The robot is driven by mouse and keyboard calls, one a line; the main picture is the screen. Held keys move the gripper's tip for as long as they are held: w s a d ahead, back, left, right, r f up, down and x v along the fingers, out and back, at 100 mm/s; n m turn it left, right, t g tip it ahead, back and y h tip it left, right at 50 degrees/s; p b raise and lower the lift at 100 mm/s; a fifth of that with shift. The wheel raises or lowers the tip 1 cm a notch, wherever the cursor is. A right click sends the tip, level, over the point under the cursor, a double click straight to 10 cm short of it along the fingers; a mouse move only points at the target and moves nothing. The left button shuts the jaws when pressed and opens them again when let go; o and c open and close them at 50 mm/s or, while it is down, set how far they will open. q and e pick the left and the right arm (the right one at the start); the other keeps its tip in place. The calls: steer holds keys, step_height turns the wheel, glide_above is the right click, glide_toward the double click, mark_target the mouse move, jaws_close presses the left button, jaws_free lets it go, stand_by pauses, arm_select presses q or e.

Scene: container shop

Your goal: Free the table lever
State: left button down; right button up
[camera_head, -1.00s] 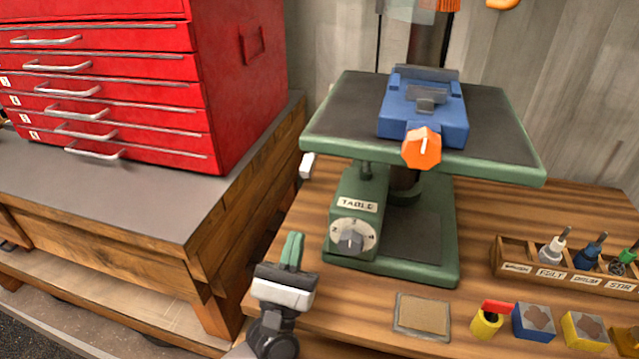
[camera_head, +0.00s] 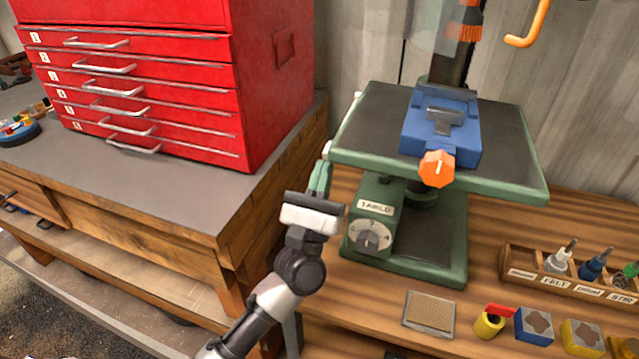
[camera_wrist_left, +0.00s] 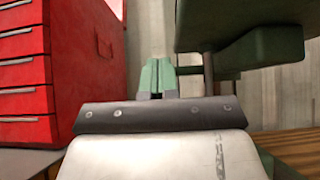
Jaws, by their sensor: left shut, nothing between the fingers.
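The drill-press table (camera_head: 375,110) is a green-rimmed dark plate on a green stand, with a blue vise (camera_head: 440,125) on top. A small white knob, seemingly the end of the table lever (camera_head: 327,149), shows at the table's left edge; the rest of it is hidden. My left gripper (camera_head: 320,178) is shut and empty, its green fingertips pointing up just below that knob; I cannot tell whether they touch. In the left wrist view the shut fingertips (camera_wrist_left: 157,75) stand left of the table's underside (camera_wrist_left: 245,40). My right gripper is out of view.
The stand's "TABLE" dial (camera_head: 369,236) is right of my gripper. The red drawer cabinet (camera_head: 275,90) stands on the left bench. A wooden rack (camera_head: 560,275) and small coloured blocks (camera_head: 533,324) lie to the right. An orange knob (camera_head: 436,168) juts from the vise.

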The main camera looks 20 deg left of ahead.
arm_select(q)
steer(key=shift+w+a+r, duration=0.1)
steer(key=shift+w+a, duration=0.05)
steer(key=shift+w, duration=0.15)
step_height(320, 180, up, 5)
steer(key=g+p, duration=0.2)
steer(key=p, duration=0.8)
steer(key=shift+s+g, duration=0.15)
steer(key=shift+g, duration=0.25)
